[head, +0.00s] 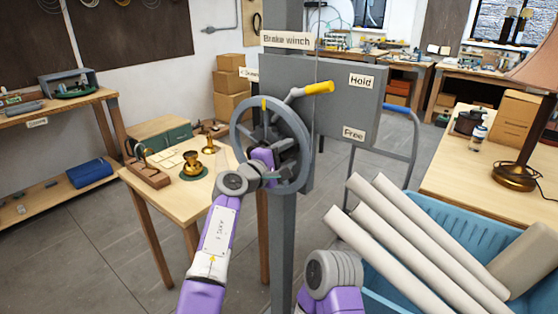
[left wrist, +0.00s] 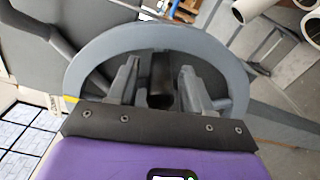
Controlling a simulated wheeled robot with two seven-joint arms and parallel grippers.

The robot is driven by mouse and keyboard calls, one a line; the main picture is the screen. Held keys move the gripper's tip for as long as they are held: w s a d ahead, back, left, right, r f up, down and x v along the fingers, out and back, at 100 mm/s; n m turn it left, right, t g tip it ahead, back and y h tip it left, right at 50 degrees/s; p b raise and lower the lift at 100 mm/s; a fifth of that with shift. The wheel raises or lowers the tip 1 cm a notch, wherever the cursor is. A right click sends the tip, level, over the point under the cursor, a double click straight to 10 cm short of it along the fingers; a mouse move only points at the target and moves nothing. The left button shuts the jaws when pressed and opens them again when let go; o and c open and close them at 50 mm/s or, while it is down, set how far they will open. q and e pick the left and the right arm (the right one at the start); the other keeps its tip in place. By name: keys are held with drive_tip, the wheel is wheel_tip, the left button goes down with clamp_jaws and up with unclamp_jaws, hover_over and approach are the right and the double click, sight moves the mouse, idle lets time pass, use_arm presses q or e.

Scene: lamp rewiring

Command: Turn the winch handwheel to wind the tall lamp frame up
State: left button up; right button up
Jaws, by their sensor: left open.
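The grey winch handwheel (head: 236,122) is mounted on the post in the middle of the head view, with a yellow mark at the top of its rim. Its rim also arcs across the left wrist view (left wrist: 150,36). My left gripper (head: 281,150) is at the wheel's middle. In the left wrist view its open fingers (left wrist: 158,82) stand on either side of a dark rounded part (left wrist: 160,92); contact cannot be told. The yellow-tipped brake lever (head: 318,88) points right, nearer the "Hold" label than "Free". I cannot make out the tall lamp frame. My right gripper is out of view.
The grey post (head: 283,240) and winch panel (head: 345,110) stand behind the wheel. A small wooden table (head: 215,185) with brass parts is at left. A blue crate (head: 400,205) holding pale tubes is at lower right. A workbench (head: 455,160) with a lamp is at right.

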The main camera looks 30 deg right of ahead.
use_arm(q)
drive_tip(key=shift+s+a+f+b, duration=0.1)
drive_tip(key=shift+a+f+b, duration=0.1)
drive_tip(key=shift+b, duration=0.2)
drive_tip(key=b+v, duration=0.2)
drive_tip(key=b, duration=0.1)
drive_tip(key=shift+a+r, duration=0.15)
drive_tip(key=shift+r, duration=0.15)
drive_tip(key=shift+v, duration=2.35)
drive_tip(key=shift+f, duration=0.15)
